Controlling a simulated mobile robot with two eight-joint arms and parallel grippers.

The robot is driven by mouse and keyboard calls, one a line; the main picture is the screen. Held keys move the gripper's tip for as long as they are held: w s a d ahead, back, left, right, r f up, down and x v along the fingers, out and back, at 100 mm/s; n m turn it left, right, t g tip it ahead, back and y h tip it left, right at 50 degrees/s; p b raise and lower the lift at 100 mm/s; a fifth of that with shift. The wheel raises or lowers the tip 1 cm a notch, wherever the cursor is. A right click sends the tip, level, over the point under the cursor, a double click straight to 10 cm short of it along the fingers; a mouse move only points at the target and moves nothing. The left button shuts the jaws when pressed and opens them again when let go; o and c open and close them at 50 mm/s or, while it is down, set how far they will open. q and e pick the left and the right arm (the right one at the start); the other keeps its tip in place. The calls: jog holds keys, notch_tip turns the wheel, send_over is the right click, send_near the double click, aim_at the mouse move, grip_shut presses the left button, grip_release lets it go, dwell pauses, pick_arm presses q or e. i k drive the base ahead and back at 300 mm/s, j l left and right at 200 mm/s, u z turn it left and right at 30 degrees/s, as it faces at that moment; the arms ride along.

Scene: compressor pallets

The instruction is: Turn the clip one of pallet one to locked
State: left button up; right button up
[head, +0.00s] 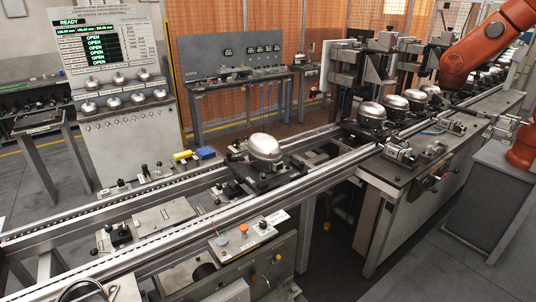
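A pallet (254,180) sits on the conveyor rails near the middle of the head view. It carries a shiny rounded metal compressor (266,147) on dark fixtures. Small dark parts surround the compressor's base; which of them is clip one, and how it is turned, is too small to tell. No label on the pallet can be read, so I cannot confirm it is pallet one. Neither of my grippers can be made out in this view. A dark curved part at the bottom left edge is cut off and unclear.
Conveyor rails (150,247) run from lower left to upper right. More compressors (371,113) stand further along. A panel (97,51) at left shows READY and several OPEN lines. An orange robot arm (486,44) is at upper right. Floor shows beyond the conveyor.

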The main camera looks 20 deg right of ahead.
aim_at(300, 164)
jog(key=i+l+u, duration=0.3)
jog(key=l, duration=0.35)
jog(key=i+l+u, duration=0.2)
jog(key=l, duration=0.15)
jog(key=i+l, duration=0.1)
jog(key=l, duration=0.25)
jog(key=i+l, duration=0.15)
jog(key=l, duration=0.2)
jog(key=i+l+u, duration=0.1)
jog(key=l, duration=0.3)
